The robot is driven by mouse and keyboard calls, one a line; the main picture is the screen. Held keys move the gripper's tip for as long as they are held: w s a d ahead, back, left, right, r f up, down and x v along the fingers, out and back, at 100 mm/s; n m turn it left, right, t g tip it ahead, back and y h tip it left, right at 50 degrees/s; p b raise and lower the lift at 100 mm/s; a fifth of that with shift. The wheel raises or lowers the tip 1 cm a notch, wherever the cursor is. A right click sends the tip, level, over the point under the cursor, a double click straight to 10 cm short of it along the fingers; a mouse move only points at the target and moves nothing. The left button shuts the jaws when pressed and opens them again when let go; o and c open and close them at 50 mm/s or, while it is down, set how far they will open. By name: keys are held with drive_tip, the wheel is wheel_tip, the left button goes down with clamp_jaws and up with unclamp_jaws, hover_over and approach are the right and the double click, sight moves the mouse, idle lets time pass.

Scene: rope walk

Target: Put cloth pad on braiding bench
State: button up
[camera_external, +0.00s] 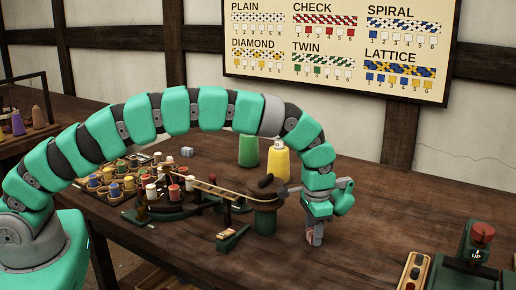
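The large dark brown wooden bench (395,205) fills the middle and right; I take it to be the braiding bench. My green arm arches over it from the left. My gripper (314,236) points down just right of the round dark-topped green stand, low over the bench. A small pinkish patch (311,239) shows at its fingertips; it may be the cloth pad, but it is too small to be sure. I cannot tell whether the fingers are closed on it, or whether it touches the bench. No other cloth pad can be made out.
A braiding device with several bobbins (172,191) and a wooden track stands left of my gripper. A red-knobbed control (482,233) is at the right. Bench between gripper and control is clear.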

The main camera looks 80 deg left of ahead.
drive_tip(key=o, duration=0.3)
drive_tip(key=shift+o, duration=0.2)
wheel_tip(320, 180, up, 12)
idle(0.4)
drive_tip(key=shift+r, duration=0.1)
